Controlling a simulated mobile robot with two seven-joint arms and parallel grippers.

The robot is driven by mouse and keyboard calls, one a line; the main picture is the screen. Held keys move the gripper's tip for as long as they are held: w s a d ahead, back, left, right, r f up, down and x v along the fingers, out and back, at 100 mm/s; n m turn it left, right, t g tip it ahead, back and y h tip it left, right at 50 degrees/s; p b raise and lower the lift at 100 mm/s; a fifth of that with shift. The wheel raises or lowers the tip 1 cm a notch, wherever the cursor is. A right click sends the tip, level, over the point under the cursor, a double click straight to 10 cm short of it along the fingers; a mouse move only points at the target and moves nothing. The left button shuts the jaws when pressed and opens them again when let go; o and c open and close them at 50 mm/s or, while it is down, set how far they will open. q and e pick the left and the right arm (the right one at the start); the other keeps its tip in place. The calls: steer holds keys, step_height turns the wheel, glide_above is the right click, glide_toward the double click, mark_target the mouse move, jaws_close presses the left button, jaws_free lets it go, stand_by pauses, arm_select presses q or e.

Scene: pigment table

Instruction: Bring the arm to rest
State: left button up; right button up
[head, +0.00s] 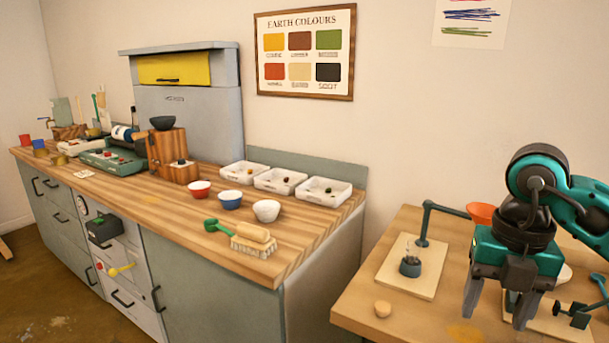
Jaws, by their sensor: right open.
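My right gripper (499,303) is at the right of the head view, over the small wooden table. Its two dark fingers point down and stand apart, with nothing seen between them. My right arm comes in from the right edge, teal and black. My left gripper does not show.
Dark green metal parts (575,312) lie right of the gripper.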

steer(key=s+a+f+n+g+y, duration=0.2)
steer(key=a+y, duration=0.2)
steer(key=a, duration=0.4)
steer(key=s+a+f+n+g+y, duration=0.1)
steer(key=s+a+f+n+y, duration=0.15)
steer(key=a+y, duration=0.4)
steer(key=a+r+m+t+y, duration=0.4)
steer(key=a+r+m+y, duration=0.15)
steer(key=a+y, duration=0.4)
steer(key=w+d+f+m+t+h, duration=0.3)
steer(key=d+f+m+t+h, duration=0.25)
steer(key=m+t, duration=0.4)
steer(key=w+d+f+m+t+h, duration=0.35)
steer(key=f+m+t+h, duration=0.3)
steer(key=m, duration=0.55)
steer(key=s+d+f+m+g+h, duration=0.3)
steer(key=s+f, duration=0.3)
steer(key=f, duration=0.4)
steer(key=s+d+f+m+g+h, duration=0.3)
steer(key=s+f, duration=0.4)
steer(key=f, duration=0.3)
steer(key=shift+d, duration=0.35)
